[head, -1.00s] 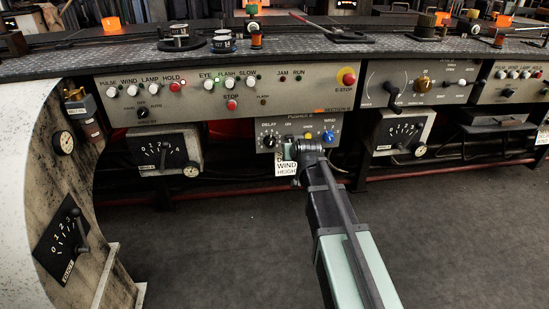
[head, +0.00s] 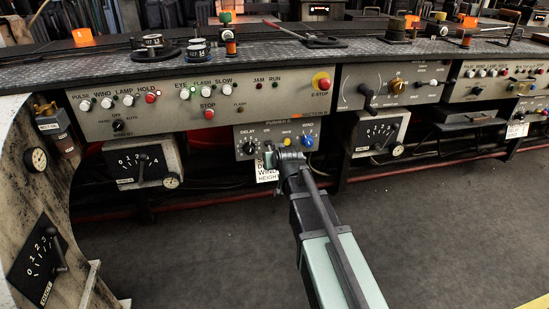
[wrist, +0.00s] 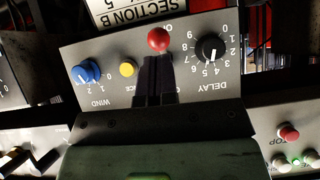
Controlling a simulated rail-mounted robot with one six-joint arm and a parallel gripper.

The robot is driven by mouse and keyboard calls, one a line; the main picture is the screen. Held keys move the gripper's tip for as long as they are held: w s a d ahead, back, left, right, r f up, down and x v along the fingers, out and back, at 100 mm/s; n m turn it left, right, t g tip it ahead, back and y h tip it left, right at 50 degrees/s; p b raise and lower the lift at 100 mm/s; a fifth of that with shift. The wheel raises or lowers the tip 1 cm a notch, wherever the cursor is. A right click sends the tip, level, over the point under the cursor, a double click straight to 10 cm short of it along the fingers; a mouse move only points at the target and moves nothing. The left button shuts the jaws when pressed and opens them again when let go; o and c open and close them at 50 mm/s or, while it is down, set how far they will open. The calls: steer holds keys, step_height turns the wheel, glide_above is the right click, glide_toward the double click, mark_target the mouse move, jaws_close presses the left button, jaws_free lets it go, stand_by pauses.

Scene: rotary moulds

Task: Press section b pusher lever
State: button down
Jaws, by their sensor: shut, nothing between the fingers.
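The pusher B panel (head: 240,133) hangs under the section B console and carries a delay knob (head: 249,148), a yellow button and a blue wind knob (head: 307,143). In the wrist view, where the panel is upside down, the pusher lever shows as a red ball (wrist: 160,39) between the delay knob (wrist: 210,48) and the yellow button (wrist: 128,69). My gripper (head: 271,158) is at the panel's lower front. Its dark shut fingers (wrist: 155,62) end just at the ball in the wrist view; I cannot tell whether they touch it. My gripper hides the lever in the head view.
The console (head: 220,103) above has several buttons and a red E-stop (head: 321,81). Lever dials stand at left (head: 142,162) and right (head: 380,133). A white label (head: 267,173) hangs below the panel. The dark floor (head: 430,230) in front is clear.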

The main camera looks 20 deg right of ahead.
steer(key=p+v, duration=0.3)
steer(key=v, duration=0.5)
steer(key=shift+s+f+p, duration=0.2)
steer(key=shift+s+p, duration=0.15)
